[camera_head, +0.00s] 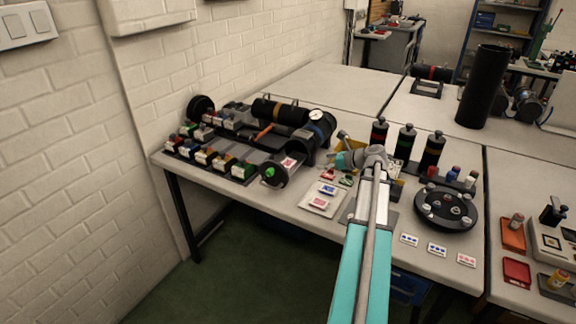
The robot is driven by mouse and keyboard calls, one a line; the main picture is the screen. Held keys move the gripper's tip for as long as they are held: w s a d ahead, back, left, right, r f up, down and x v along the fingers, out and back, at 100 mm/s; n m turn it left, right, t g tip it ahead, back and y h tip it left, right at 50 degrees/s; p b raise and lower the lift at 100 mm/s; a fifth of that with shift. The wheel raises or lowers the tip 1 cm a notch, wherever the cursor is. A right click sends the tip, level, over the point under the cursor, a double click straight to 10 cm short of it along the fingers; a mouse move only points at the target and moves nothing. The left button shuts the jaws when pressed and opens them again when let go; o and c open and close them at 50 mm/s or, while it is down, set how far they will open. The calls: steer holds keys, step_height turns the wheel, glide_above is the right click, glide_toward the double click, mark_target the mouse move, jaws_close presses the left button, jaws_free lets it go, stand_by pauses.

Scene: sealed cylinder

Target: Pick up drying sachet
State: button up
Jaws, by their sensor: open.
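Small flat packets with coloured prints, red (320,203) and blue (328,190), lie on a pale square tray (312,209) near the table's front edge. More small printed pieces lie to the right on the table: two blue-marked ones (409,240) (437,249) and a red-marked one (466,260). I cannot tell which is the drying sachet.
A dark cylinder assembly (280,112) and rows of small coloured blocks (210,155) fill the table's left. Three dark bottles (405,142) stand behind a round black carousel (446,208) on the right. A tall black tube (483,88) stands farther back.

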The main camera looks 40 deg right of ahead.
steer(key=shift+w, duration=0.1)
steer(key=b, duration=0.3)
glide_toward(291, 163)
steer(key=shift+x, duration=2)
steer(key=shift+a, duration=0.2)
steer(key=shift+b+x, duration=1.2)
steer(key=shift+x, duration=1.35)
steer(key=c, duration=0.7)
steer(key=shift+r, duration=0.2)
